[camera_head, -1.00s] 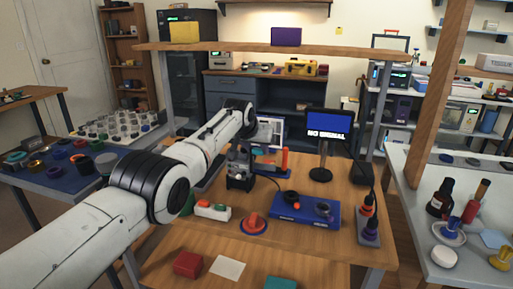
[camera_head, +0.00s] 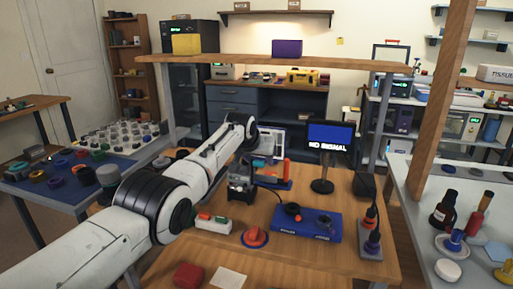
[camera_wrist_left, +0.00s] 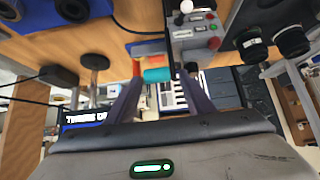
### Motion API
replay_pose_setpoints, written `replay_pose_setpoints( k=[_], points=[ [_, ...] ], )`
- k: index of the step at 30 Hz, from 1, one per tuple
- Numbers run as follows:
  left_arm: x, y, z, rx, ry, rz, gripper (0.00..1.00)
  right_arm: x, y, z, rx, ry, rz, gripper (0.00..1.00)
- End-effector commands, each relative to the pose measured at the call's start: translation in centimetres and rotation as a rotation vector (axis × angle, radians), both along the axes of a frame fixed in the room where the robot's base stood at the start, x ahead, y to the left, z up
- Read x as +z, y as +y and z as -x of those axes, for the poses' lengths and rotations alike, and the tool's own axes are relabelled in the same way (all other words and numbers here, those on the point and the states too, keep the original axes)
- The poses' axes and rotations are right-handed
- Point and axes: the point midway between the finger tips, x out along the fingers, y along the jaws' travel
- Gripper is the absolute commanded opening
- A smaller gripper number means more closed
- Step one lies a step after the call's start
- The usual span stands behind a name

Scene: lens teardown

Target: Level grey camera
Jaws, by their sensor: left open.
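A small grey and black device (camera_head: 240,184), which I take for the grey camera, stands on the wooden bench left of the blue box. In the left wrist view it seems to be the grey body (camera_wrist_left: 193,38) with red and green buttons, seen upside down. My left gripper (camera_head: 246,148) is above and behind it in the head view, partly hidden by its own wrist. In the wrist view its two fingers (camera_wrist_left: 160,92) are apart with nothing clearly between them; the camera lies beyond the right finger. I cannot tell whether the camera is level. My right gripper is out of view.
A teal and red tool (camera_head: 272,180) lies close by the camera. The blue box (camera_head: 306,223), a white box with buttons (camera_head: 212,224), a red-orange knob (camera_head: 255,237) and a monitor (camera_head: 331,140) stand around. A cable runs along the bench. Wood in front is partly clear.

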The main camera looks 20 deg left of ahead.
Motion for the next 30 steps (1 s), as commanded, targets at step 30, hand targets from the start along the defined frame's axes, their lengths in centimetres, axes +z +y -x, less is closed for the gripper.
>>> replay_pose_setpoints(
  k=[30],
  points=[
    [7.6, -0.8, 6.3, -0.005, -0.022, 0.002, 0.48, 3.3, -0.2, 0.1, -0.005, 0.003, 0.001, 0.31]
  ],
)
